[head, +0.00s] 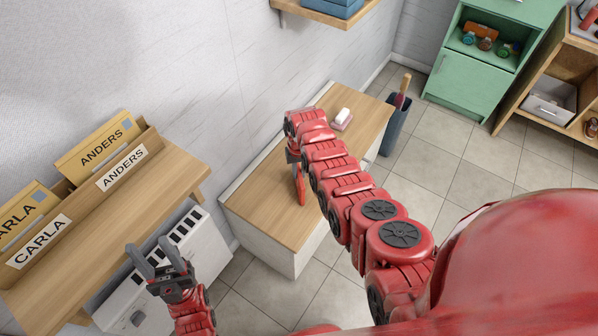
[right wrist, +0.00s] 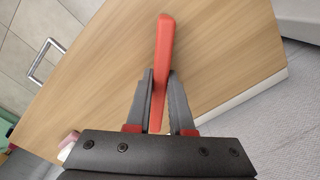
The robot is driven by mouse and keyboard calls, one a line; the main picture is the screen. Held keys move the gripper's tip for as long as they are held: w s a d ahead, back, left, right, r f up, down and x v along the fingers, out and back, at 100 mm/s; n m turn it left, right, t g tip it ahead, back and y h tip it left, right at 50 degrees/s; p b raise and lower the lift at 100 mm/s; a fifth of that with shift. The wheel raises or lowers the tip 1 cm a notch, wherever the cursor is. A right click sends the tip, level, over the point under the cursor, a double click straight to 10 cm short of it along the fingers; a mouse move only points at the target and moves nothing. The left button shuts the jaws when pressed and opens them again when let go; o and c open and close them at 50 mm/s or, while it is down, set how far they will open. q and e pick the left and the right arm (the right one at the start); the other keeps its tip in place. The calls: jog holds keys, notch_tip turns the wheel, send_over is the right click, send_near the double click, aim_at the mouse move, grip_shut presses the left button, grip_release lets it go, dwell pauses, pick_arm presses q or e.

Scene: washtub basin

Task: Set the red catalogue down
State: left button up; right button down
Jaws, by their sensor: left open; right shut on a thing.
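The red catalogue (head: 301,188) shows edge-on as a thin red slab over the wooden top of a low cabinet. In the right wrist view the catalogue (right wrist: 163,60) stands between the two fingers and sticks out past their tips. My right gripper (head: 295,162) is shut on it; its fingers (right wrist: 161,95) also show in the wrist view. I cannot tell whether the catalogue touches the wooden top.
The low cabinet's wooden top (head: 260,195) is bare around the catalogue. A white block on a pink dish (head: 342,118) sits at its far end. A dark bin (head: 397,115) stands beyond. Labelled wooden boxes (head: 125,165) stand on the left shelf (head: 165,180).

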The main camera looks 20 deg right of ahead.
jog(key=c, duration=0.8)
grip_release()
